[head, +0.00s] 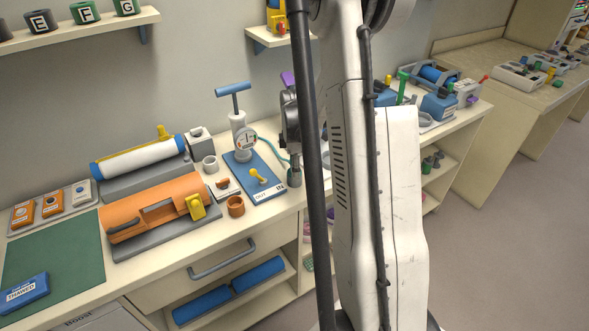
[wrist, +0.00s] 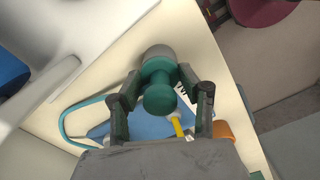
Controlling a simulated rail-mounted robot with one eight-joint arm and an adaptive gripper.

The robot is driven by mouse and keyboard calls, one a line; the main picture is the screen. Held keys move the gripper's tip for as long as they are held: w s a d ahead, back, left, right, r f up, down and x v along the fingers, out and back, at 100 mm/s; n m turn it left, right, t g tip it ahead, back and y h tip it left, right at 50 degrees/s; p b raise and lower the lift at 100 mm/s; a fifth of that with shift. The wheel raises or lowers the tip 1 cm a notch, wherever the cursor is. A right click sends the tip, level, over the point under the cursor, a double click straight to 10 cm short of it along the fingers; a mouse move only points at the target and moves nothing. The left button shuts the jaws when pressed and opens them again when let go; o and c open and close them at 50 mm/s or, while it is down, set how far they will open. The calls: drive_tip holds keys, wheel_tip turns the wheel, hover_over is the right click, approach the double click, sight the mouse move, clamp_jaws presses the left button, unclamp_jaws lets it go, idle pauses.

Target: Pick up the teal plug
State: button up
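The teal plug (wrist: 159,98) is in the middle of the wrist view, with a round knob facing the camera and a wider collar behind it. Beyond its collar is a grey cylinder (wrist: 157,53); I cannot tell how deeply the plug sits in it. My gripper (wrist: 160,76) has one finger on each side of the plug, with the tips close to the collar. Whether the fingers touch it is not clear. In the head view my gripper (head: 292,130) points down above a grey cylinder (head: 295,178) on the bench, and the plug cannot be made out.
A blue board (head: 245,180) with a hand pump (head: 237,120), gauge, yellow lever and teal hose is just left of the gripper. The bench's front edge is close.

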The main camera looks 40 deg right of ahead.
drive_tip(key=c, duration=0.5)
drive_tip(key=shift+o, duration=0.2)
drive_tip(key=shift+r, duration=0.2)
